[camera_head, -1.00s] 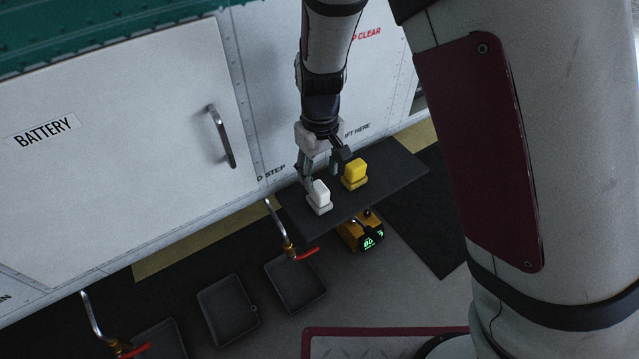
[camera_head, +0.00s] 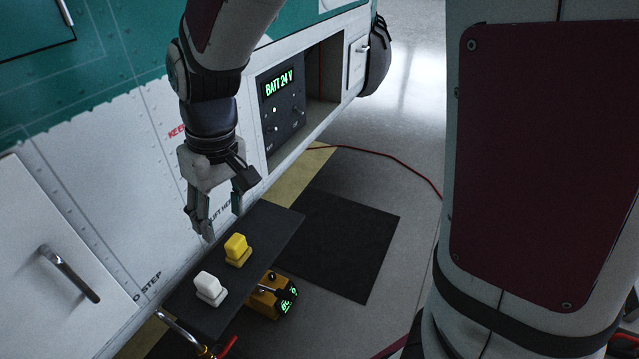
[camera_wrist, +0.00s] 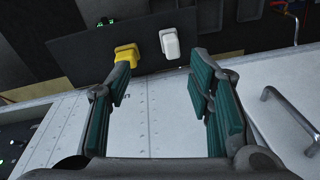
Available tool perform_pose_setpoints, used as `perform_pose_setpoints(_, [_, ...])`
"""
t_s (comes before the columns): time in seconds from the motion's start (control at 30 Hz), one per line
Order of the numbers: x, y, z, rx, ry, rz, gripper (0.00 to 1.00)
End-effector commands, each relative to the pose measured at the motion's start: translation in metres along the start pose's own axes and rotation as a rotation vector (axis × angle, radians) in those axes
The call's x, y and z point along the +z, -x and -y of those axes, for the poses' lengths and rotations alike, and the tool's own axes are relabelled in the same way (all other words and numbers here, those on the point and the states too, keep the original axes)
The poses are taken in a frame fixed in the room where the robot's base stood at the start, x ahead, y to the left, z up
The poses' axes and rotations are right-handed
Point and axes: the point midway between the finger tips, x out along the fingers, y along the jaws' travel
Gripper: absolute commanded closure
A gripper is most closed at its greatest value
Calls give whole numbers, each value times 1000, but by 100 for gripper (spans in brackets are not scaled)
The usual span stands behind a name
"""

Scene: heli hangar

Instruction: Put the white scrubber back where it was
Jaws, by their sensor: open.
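The white scrubber (camera_head: 209,287) stands on the dark shelf (camera_head: 284,226) beside the yellow scrubber (camera_head: 237,249), with a small gap between them. My gripper (camera_head: 222,218) is open and empty, above the shelf's back edge near the white panel and closer to the yellow scrubber. In the wrist view my gripper (camera_wrist: 160,105) shows its two fingers wide apart, with nothing between them. The white scrubber (camera_wrist: 170,43) and the yellow scrubber (camera_wrist: 126,55) lie beyond the fingertips there.
A yellow device with a green display (camera_head: 272,296) stands below the shelf. A panel reading BATT 24 V (camera_head: 283,105) is at the upper middle. A door handle (camera_head: 69,274) sticks out at left. A red cable (camera_head: 395,160) crosses the floor by a dark mat (camera_head: 345,240).

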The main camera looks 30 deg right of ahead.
Motion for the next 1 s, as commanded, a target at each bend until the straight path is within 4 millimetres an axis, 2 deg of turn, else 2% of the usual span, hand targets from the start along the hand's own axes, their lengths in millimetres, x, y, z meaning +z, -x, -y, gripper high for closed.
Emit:
perform_pose_setpoints(0.03, [14, 20, -7, -6, -32, -27, 52])
perform_pose_setpoints(0.1, [32, 41, -14, -7, -68, -55, 52])
perform_pose_setpoints(0.3, [94, 88, -30, 21, -176, -132, 52])
perform_pose_setpoints(0.4, [126, 104, -35, 52, -230, -170, 52])
perform_pose_setpoints(0.6, [180, 119, -40, 128, -327, -229, 52])
perform_pose_setpoints(0.7, [197, 120, -40, 158, -361, -245, 52])
perform_pose_setpoints(0.83, [207, 121, -41, 178, -382, -254, 52])
perform_pose_setpoints(1.0, [209, 120, -41, 181, -385, -254, 52])
